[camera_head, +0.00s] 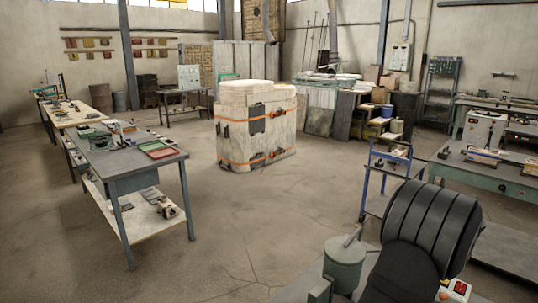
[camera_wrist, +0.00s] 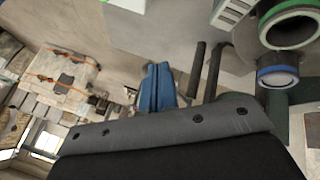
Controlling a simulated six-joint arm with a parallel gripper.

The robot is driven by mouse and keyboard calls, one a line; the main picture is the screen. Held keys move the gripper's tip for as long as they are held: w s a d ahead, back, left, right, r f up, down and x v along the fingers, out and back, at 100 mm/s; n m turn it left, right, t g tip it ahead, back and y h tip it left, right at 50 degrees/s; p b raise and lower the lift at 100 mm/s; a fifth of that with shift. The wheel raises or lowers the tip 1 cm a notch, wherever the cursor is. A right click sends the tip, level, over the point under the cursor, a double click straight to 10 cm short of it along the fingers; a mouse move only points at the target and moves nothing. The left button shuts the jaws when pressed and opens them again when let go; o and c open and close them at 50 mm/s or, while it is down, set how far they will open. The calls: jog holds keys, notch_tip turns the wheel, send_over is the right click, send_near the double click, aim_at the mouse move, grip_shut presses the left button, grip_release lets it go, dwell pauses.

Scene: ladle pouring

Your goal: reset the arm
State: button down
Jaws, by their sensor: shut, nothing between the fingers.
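My gripper (camera_wrist: 159,66) shows in the middle of the wrist view as two blue fingers lying side by side. It is shut, with nothing between the fingers. Its base is hidden behind the dark part of my arm. In the head view my gripper cannot be made out; the dark ribbed part of my arm fills the lower right.
The wrist view shows two dark bars (camera_wrist: 205,70) right of my gripper, a green-rimmed round vessel (camera_wrist: 262,28) and a blue-rimmed one (camera_wrist: 278,78). In the head view, a grey-green cylinder (camera_head: 344,267) is near my arm. A strapped pale block (camera_head: 240,145) stands mid-floor.

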jog(key=s+d+f+v, duration=0.1)
jog(key=d+v, duration=0.1)
jog(key=v, duration=0.9)
jog(key=w+a+f, duration=0.5)
jog(key=w+f, duration=0.3)
jog(key=f, duration=0.1)
jog(key=s+a+m+h, duration=0.5)
jog(key=s+a+m, duration=0.4)
jog(key=s+a, duration=0.3)
jog(key=shift+s+r, duration=0.3)
jog(key=shift+d+t, duration=0.1)
jog(key=shift+t, duration=0.2)
